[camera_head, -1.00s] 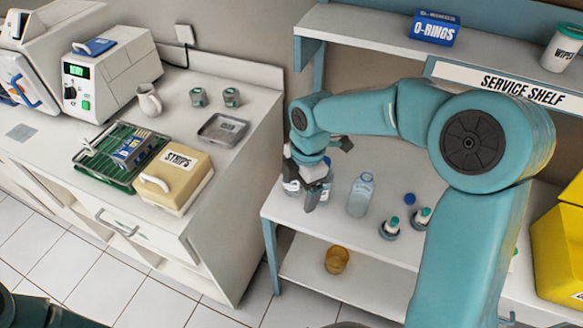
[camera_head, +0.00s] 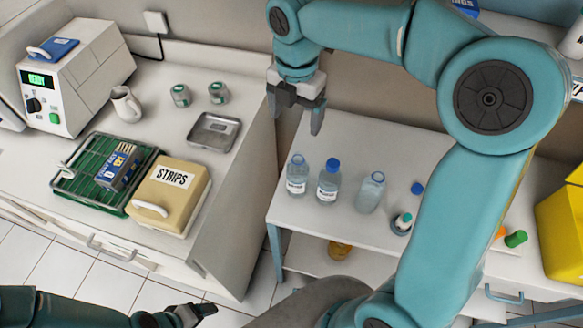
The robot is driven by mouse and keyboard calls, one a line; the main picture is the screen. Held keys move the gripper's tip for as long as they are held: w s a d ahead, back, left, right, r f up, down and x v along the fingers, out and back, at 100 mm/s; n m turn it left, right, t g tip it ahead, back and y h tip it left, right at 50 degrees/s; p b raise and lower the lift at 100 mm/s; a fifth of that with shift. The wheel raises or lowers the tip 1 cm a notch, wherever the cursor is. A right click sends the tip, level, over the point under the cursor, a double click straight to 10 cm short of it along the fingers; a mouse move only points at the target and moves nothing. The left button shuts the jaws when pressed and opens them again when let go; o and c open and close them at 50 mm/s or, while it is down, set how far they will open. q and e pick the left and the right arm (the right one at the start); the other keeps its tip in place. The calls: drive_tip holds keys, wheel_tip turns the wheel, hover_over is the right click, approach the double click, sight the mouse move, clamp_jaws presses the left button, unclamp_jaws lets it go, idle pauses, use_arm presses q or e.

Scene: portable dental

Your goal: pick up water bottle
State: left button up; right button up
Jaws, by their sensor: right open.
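Three clear bottles stand upright in a row on the white shelf unit. The left bottle (camera_head: 297,178) and the middle bottle (camera_head: 328,184) carry white labels. The middle one has a blue cap. The right bottle (camera_head: 370,194) looks uncapped and has no visible label, and a loose blue cap (camera_head: 418,188) lies to its right. My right gripper (camera_head: 295,116) is open and empty, its fingers pointing down, above and behind the left and middle bottles and touching neither. My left gripper (camera_head: 193,312) is low at the bottom edge, away from the bottles; its jaw opening is unclear.
A small vial (camera_head: 402,222) stands right of the bottles, partly behind my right arm. The left counter holds a STRIPS box (camera_head: 168,195), a green rack (camera_head: 75,190), a metal tray (camera_head: 213,132) and a white jug (camera_head: 126,104). A yellow bin (camera_head: 563,225) stands far right.

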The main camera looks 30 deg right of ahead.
sight(298, 162)
drive_tip(key=f, duration=1.6)
drive_tip(key=shift+s+d+p, duration=0.3)
drive_tip(key=shift+p, duration=0.05)
drive_tip(key=shift+w+f, duration=0.1)
drive_tip(key=shift+f, duration=0.2)
drive_tip(key=shift+r, duration=0.1)
drive_tip(key=shift+s+a, duration=0.1)
drive_tip(key=shift+s, duration=0.1)
drive_tip(key=shift+c, duration=1.2)
drive_tip(key=shift+w, duration=0.1)
clamp_jaws()
